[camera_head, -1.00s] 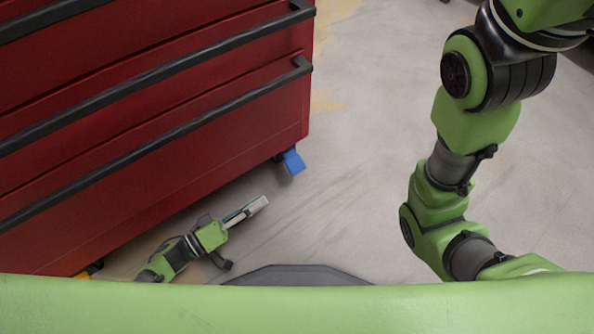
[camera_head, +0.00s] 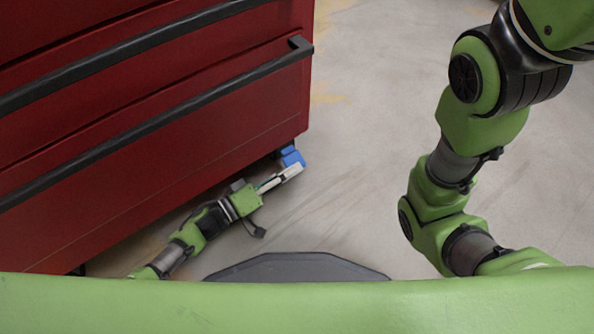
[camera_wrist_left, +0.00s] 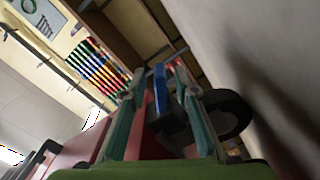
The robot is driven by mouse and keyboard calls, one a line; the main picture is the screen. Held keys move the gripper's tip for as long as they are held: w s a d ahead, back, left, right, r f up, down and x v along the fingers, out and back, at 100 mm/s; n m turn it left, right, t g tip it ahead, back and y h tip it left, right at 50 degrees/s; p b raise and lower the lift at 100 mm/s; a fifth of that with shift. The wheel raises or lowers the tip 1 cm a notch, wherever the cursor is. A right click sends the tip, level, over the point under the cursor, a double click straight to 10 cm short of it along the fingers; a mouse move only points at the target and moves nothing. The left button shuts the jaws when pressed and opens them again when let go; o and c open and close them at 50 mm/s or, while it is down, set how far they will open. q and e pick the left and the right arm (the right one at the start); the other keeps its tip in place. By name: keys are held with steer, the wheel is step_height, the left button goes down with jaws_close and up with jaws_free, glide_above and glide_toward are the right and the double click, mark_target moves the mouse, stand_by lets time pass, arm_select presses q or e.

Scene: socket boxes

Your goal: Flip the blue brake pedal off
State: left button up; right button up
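The blue brake pedal (camera_head: 292,157) sticks out low at the front right corner of the red tool cabinet (camera_head: 200,130). My left gripper (camera_head: 294,169) reaches along the cabinet's lower edge, its fingertips right at the pedal. In the left wrist view the two fingers are apart, and the blue pedal (camera_wrist_left: 159,78) appears edge-on in the gap between them. I cannot tell whether a finger touches it. The black caster wheel (camera_wrist_left: 229,114) shows behind the right finger. My right arm is at the right of the head view, but its gripper is out of view.
The cabinet's black drawer handles (camera_head: 170,118) run above my left arm. Bare concrete floor (camera_head: 345,170) lies open to the right of the pedal. A shelf with colourful items (camera_wrist_left: 98,72) shows far off in the wrist view.

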arm_select(q)
steer(key=shift+b+x, duration=0.45)
steer(key=shift+x, duration=0.9)
jaws_close()
